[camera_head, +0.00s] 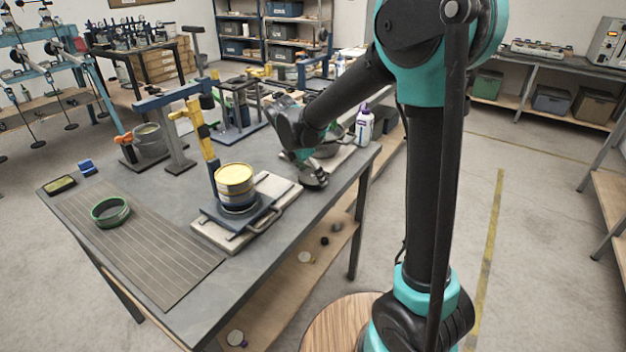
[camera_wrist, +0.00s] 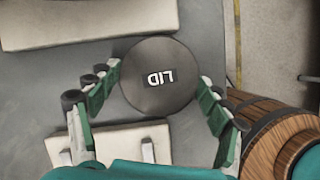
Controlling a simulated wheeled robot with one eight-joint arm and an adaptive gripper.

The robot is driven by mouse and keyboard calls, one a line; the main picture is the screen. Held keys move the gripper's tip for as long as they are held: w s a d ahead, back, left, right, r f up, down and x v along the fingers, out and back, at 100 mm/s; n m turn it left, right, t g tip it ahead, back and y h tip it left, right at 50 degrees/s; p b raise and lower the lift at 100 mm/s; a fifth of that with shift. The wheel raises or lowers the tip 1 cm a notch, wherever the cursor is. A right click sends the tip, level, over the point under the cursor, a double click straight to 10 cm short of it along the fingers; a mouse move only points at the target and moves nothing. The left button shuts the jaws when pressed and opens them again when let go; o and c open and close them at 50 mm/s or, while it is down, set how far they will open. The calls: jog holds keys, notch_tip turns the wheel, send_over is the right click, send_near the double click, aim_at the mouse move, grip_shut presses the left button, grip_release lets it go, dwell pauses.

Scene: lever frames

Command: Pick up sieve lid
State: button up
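In the head view my gripper (camera_head: 310,174) is low at the table's right edge, and the lid there is hard to make out. A yellow-topped sieve stack (camera_head: 235,187) stands upright on a dark plate to its left.
The grey table (camera_head: 190,195) holds a green ring (camera_head: 110,212) on a striped mat (camera_head: 150,250). A white bottle (camera_head: 364,125) stands behind my gripper. Blue lever frames stand at the back. Pale slabs (camera_wrist: 90,22) lie above and below the lid in the wrist view.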

jog(key=c, duration=0.5)
jog(key=shift+r, duration=0.15)
